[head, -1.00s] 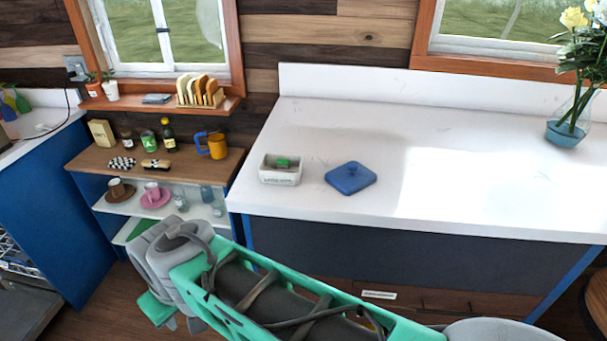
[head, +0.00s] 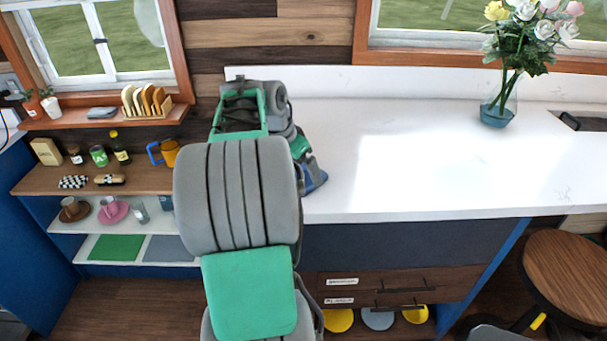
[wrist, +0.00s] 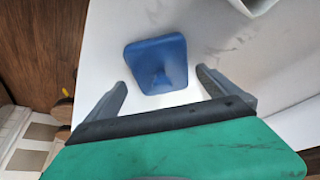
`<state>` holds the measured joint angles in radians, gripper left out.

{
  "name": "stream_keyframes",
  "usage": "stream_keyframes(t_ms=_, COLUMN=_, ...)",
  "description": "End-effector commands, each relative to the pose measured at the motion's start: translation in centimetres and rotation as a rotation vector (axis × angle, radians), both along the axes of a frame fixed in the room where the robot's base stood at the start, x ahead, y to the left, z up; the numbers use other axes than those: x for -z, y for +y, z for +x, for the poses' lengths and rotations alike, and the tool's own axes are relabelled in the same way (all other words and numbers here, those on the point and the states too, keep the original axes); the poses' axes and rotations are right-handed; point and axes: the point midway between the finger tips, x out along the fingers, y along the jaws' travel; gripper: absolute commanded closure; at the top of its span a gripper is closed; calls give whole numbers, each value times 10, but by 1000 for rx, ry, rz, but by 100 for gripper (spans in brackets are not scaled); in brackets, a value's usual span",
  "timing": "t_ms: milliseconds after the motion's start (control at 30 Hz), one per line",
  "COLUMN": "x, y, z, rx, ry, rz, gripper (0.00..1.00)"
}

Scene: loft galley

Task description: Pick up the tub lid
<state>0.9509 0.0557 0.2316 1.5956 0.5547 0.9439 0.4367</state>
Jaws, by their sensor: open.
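The blue square tub lid (wrist: 158,64) lies on the white counter, with a small raised knob in its middle. In the wrist view it sits ahead of my gripper (wrist: 162,90), roughly between the lines of the two fingers. My gripper is open and empty. In the head view my arm covers most of the lid, and only a blue corner (head: 314,178) shows beside the wrist; my fingertips are hidden there.
A white tub (wrist: 254,5) stands near the lid at the wrist view's upper right edge. The counter (head: 420,150) is clear to the right, up to a flower vase (head: 497,112). A shelf with jars and cups (head: 110,210) stands at the left.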

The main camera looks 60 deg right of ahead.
Motion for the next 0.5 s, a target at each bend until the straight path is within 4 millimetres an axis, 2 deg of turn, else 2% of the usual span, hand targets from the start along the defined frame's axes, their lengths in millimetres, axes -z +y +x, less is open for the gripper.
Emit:
stream_keyframes(t_ms=100, x=18, y=-7, z=-3, rx=0, ry=2, rz=3, gripper=0)
stream_keyframes(t_ms=200, x=25, y=-10, z=-3, rx=0, ry=0, rz=0, gripper=0)
stream_keyframes(t_ms=367, x=26, y=-10, z=-3, rx=-1, ry=-1, rz=0, gripper=0)
stream_keyframes(t_ms=500, x=26, y=-10, z=-3, rx=-2, ry=0, rz=0, gripper=10)
